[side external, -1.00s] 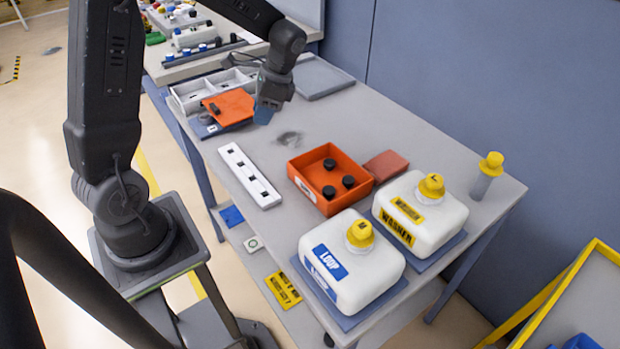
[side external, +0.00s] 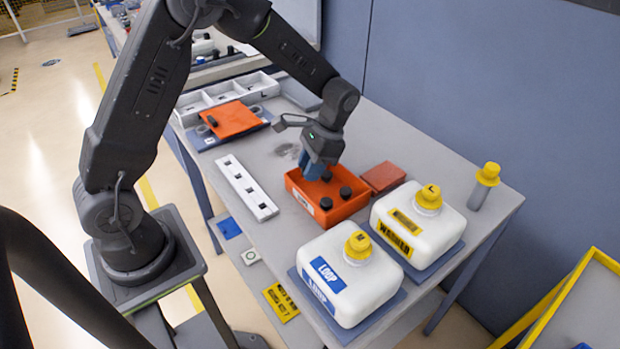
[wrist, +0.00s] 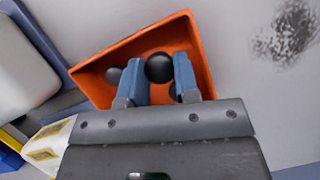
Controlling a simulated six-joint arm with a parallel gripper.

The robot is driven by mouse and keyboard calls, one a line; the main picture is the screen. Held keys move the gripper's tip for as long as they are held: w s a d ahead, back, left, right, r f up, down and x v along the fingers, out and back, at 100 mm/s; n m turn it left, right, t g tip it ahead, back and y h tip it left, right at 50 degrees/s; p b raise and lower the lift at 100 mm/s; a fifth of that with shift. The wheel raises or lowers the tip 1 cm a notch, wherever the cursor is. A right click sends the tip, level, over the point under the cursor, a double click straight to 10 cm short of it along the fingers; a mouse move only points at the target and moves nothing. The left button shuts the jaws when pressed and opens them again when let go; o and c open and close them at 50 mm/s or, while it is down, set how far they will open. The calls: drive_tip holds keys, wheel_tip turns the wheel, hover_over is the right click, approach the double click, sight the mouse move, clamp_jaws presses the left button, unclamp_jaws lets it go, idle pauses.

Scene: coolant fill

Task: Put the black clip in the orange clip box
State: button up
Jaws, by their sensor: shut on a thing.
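The orange clip box (side external: 306,204) is an open tray on the grey table, with black round clips (side external: 345,193) inside. My gripper (side external: 314,171) is over the far left part of the box, its blue fingers pointing down at the inside. In the wrist view my gripper (wrist: 159,75) is shut on a black clip (wrist: 159,68) between the fingertips, with the orange box (wrist: 203,45) behind it. Other dark clips show partly beside the fingers. The side view hides the held clip, and I cannot tell whether it touches the box floor.
A white slotted strip (side external: 245,187) lies left of the box. A red-brown block (side external: 383,177) sits right beside it. Two white jugs, LOOP (side external: 350,282) and WASHER (side external: 418,225), stand in front. An orange plate (side external: 234,118) with a small dark piece lies farther back.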

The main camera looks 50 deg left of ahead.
drive_tip(key=shift+f, duration=1.95)
drive_tip(key=shift+f, duration=0.15)
drive_tip(key=o, duration=0.6)
